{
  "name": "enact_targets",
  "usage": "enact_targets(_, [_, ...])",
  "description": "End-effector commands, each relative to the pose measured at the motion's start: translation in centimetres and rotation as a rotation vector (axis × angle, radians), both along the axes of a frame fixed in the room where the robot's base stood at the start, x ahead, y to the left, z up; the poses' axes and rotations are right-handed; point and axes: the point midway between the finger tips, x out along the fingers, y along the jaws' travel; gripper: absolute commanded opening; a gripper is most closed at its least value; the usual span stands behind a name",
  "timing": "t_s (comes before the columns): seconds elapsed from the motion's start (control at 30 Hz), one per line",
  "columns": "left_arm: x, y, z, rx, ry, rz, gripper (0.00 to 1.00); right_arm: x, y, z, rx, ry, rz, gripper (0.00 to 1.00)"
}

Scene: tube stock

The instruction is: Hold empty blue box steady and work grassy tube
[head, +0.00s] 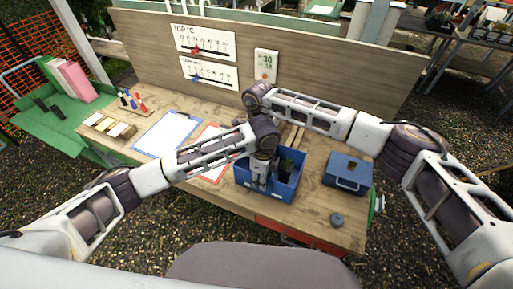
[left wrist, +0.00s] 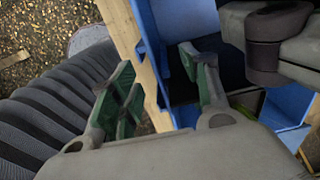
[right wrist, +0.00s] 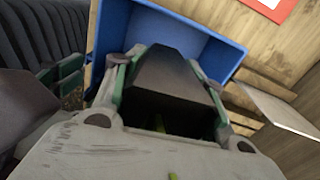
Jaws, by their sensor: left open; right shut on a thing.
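The blue box (head: 284,191) stands near the front edge of the wooden table, its open top up. My left gripper (head: 258,187) is at its near left wall; in the left wrist view its fingers (left wrist: 158,62) are apart, with the blue wall (left wrist: 166,30) between them. I cannot tell whether they touch it. The grassy tube, a dark tapered pot (right wrist: 165,85), is between the fingers of my right gripper (right wrist: 165,62), which is shut on it at the box. Green bits show at its lower end in the right wrist view. My arms hide much of this in the head view.
A closed blue case (head: 348,174) and a grey disc (head: 337,219) lie right of the box. A blue-edged sheet (head: 168,134) and a red-edged sheet (head: 213,172) lie left of it. A wooden board (head: 330,72) stands behind. The front right tabletop is mostly clear.

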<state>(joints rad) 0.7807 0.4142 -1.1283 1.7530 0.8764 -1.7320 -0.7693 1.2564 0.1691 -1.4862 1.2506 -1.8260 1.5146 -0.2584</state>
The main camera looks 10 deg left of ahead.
Motion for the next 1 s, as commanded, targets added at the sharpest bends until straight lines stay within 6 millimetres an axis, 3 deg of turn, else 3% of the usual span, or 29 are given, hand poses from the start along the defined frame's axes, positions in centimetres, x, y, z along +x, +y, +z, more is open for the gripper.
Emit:
enact_targets(0.27, [0.1,0.0,1.9,-0.001,-0.002,-0.001,0.46,0.0,0.0,0.0,0.000,0.000,0.000,0.12])
enact_targets(0.8, [0.1,-0.1,9.5,-0.002,-0.003,0.000,0.46,0.0,0.0,0.0,0.000,0.000,0.000,0.12])
enact_targets(1.0, [0.1,0.0,11.3,-0.002,-0.002,0.000,0.46,0.0,0.0,0.0,0.001,0.000,0.000,0.12])
